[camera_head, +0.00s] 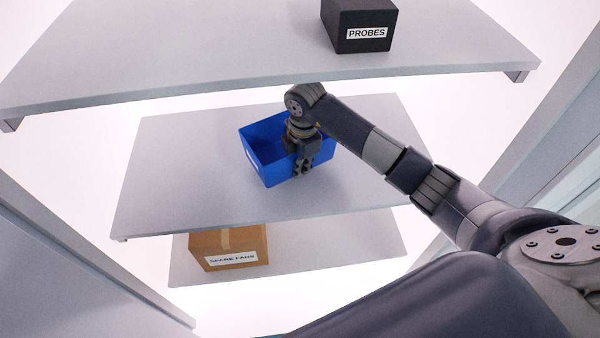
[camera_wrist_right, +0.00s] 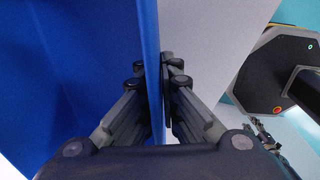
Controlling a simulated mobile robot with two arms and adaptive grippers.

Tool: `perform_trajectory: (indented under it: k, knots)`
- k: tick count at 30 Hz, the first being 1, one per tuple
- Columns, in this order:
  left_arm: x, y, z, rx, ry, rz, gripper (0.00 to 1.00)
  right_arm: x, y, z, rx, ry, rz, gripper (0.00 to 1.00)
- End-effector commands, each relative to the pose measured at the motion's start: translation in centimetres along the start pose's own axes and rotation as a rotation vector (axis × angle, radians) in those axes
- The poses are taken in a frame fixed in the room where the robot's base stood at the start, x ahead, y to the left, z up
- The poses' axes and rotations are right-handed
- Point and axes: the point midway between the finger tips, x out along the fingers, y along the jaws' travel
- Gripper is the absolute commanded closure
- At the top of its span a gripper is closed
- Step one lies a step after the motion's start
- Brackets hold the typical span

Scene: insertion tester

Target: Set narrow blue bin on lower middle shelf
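The blue bin (camera_head: 266,165) is an open-topped box at the middle shelf (camera_head: 180,190) in the head view. It sits at a slight angle, and I cannot tell whether its base rests fully on the shelf. My right gripper (camera_head: 303,168) points down at the bin's right part. In the right wrist view, the fingers (camera_wrist_right: 153,75) lie on both sides of the bin's blue wall (camera_wrist_right: 152,45), closed on it. The gripper and wrist hide part of the bin's right side.
Above is a shelf (camera_head: 200,60) with a black box labelled PROBES (camera_head: 362,28). Below is a shelf (camera_head: 340,248) with a cardboard box labelled SPARE FANS (camera_head: 228,248). The middle shelf is bare left and in front of the bin. Grey side panels (camera_head: 80,265) flank the shelves.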

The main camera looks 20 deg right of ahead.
Motion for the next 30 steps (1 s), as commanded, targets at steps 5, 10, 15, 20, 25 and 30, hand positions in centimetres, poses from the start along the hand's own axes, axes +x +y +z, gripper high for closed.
perform_trajectory:
  k: [5, 10, 15, 20, 25, 30]
  knots:
    - [-0.4, 0.0, 0.1, -0.001, -0.002, 0.000, 0.62, 1.9, -0.2, -0.1, -0.001, 0.002, -0.003, 1.00]
    - [-0.6, 0.0, 0.1, -0.001, -0.003, 0.000, 0.62, 3.4, -0.2, -0.1, -0.001, 0.001, 0.002, 1.00]
    - [-0.5, 0.0, 0.1, -0.002, -0.003, 0.000, 0.62, 3.3, -0.2, -0.1, -0.001, 0.000, 0.003, 1.00]
    - [-0.4, 0.0, 0.2, -0.002, -0.003, 0.000, 0.62, 3.7, -0.3, 0.0, -0.001, 0.000, 0.000, 0.90]
    - [-0.4, 0.0, 0.2, -0.002, -0.003, 0.000, 0.62, 3.7, -0.3, -0.1, -0.001, 0.000, 0.000, 0.75]
    - [-0.4, 0.1, 0.2, -0.002, -0.003, 0.001, 0.62, 3.6, -0.3, 0.0, -0.001, 0.000, 0.000, 0.75]
